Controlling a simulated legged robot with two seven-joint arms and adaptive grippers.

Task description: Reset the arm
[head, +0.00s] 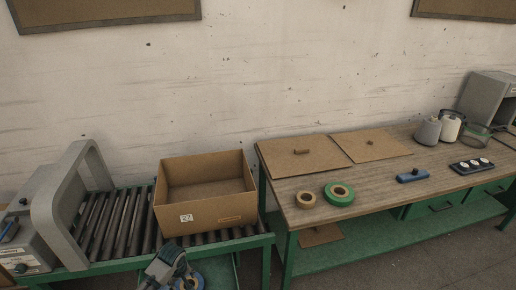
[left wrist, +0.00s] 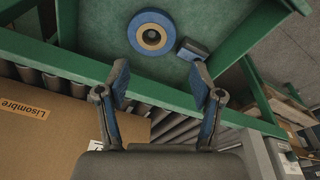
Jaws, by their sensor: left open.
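My left gripper (head: 168,266) is at the bottom edge of the head view, in front of the roller conveyor and below the cardboard box. In the left wrist view its two fingers (left wrist: 160,82) are spread apart with nothing between them. A blue roll with a tan core (left wrist: 151,33) lies on a green surface beyond the fingertips, apart from them. A small blue-grey block (left wrist: 193,48) is beside the roll. My right gripper is not in view.
An open, empty cardboard box (head: 205,213) stands on the roller conveyor (head: 112,222), near a grey arch (head: 87,165). The workbench (head: 375,178) at right holds tan and green rolls (head: 338,193), flat boards, a blue tool and jars.

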